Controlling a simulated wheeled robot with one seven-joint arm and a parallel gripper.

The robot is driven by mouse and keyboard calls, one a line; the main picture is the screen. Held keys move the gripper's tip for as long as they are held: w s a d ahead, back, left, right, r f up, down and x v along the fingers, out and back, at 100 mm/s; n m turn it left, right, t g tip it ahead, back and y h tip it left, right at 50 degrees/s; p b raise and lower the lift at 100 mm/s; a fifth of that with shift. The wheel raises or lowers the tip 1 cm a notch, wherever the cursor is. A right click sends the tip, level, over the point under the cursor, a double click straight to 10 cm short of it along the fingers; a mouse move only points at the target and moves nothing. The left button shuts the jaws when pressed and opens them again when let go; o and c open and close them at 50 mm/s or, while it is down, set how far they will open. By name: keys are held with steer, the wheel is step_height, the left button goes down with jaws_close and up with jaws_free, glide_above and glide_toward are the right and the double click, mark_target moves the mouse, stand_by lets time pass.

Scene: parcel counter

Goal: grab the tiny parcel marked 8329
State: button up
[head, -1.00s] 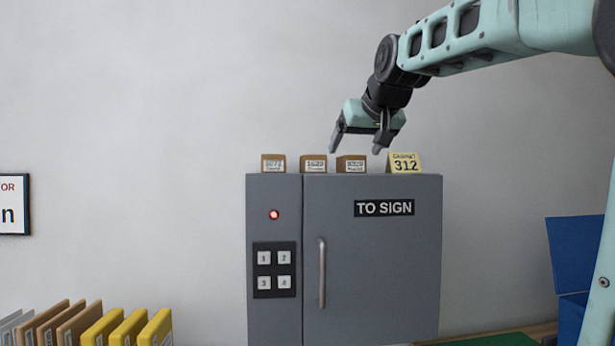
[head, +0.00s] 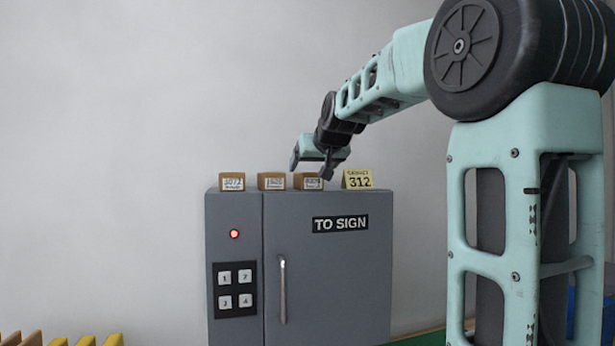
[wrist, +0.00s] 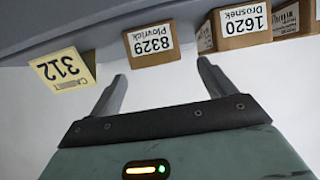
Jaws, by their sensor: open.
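The parcel marked 8329 (wrist: 150,42) is a small brown box with a white label, upside down in the wrist view. In the head view it is the rightmost of the small boxes (head: 308,181) on top of the grey cabinet (head: 330,262). My gripper (head: 311,172) is open and empty, above and close to this parcel. In the wrist view the two fingers of my gripper (wrist: 160,80) are spread, with the parcel just beyond their tips and roughly between them. I see no contact.
A box marked 1620 (wrist: 242,25) sits beside it, with another box (head: 232,182) further left. A yellow card marked 312 (head: 358,179) stands on the other side. The cabinet has a keypad (head: 235,289), a red light (head: 234,234) and a handle (head: 283,290).

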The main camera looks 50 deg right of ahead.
steer(key=shift+s+f+p+x, duration=0.15)
steer(key=shift+p+x, duration=0.5)
steer(key=shift+x, duration=1.15)
steer(key=shift+s+f+p+x, duration=0.15)
steer(key=shift+p+x, duration=0.5)
steer(key=shift+x, duration=1.1)
steer(key=c, duration=1.2)
